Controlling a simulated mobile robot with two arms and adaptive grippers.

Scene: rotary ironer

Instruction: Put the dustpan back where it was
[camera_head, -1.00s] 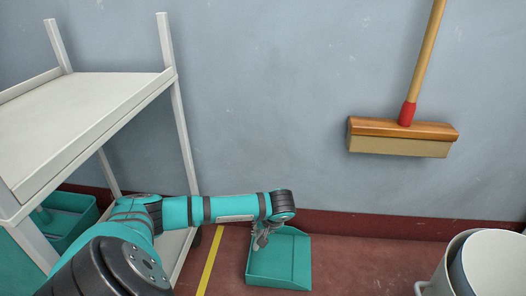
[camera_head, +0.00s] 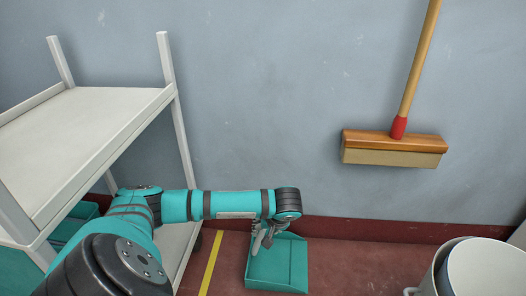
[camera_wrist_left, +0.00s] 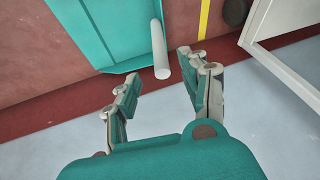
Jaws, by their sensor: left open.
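The teal dustpan (camera_head: 277,270) is on the red-brown floor by the wall in the head view. It also shows at the top of the left wrist view (camera_wrist_left: 100,28), with a pale round handle (camera_wrist_left: 158,45) pointing toward my gripper. How deep the handle lies between the fingers I cannot tell. My right gripper is out of view.
White buckets (camera_head: 480,270) are at lower right. A broom (camera_head: 393,148) hangs on the wall. A yellow line (camera_head: 211,264) runs along the floor.

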